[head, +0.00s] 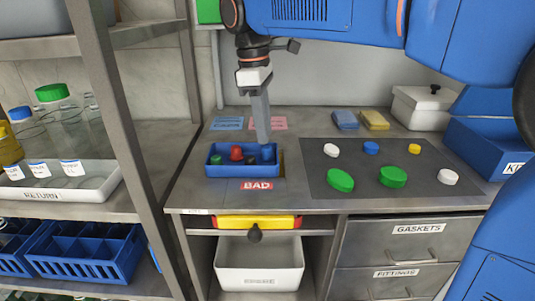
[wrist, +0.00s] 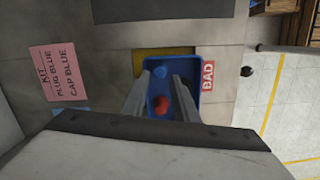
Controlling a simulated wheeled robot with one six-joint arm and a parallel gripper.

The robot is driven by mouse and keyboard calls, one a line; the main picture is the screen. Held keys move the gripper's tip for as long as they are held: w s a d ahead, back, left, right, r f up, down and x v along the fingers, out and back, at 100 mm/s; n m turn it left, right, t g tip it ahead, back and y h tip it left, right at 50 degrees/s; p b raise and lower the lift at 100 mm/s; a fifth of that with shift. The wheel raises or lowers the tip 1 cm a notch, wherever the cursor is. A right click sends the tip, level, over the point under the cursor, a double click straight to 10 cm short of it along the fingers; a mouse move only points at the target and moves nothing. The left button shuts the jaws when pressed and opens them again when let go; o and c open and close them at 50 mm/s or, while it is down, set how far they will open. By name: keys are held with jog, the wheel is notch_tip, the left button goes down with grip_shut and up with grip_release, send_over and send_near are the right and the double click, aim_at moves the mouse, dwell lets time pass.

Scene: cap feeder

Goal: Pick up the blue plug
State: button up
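The blue plug (head: 268,153) is in the right end of a small blue tray (head: 243,172) on the counter. In the wrist view the blue plug (wrist: 161,72) shows beyond the red piece, in line with the gap between my fingertips. My gripper (head: 265,140) points down over the tray's right end, close to the plug and partly in front of it. In the wrist view my gripper (wrist: 162,77) has its two fingers apart, with nothing held. Contact between the fingers and the plug cannot be told.
A red piece (head: 237,153), a green piece (head: 216,159) and a dark piece (head: 251,158) share the tray. A red BAD label (head: 256,186) is in front. A dark mat (head: 400,165) with several caps lies to the right. A pink kit card (wrist: 54,72) lies nearby.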

aim_at(267, 147)
jog(key=shift+s+d+f, duration=0.1)
jog(key=shift+d+f, duration=0.1)
jog(key=shift+f, duration=0.8)
jog(key=shift+d+f, duration=0.15)
jog(key=shift+f, duration=0.85)
jog(key=shift+f, duration=0.1)
grip_shut()
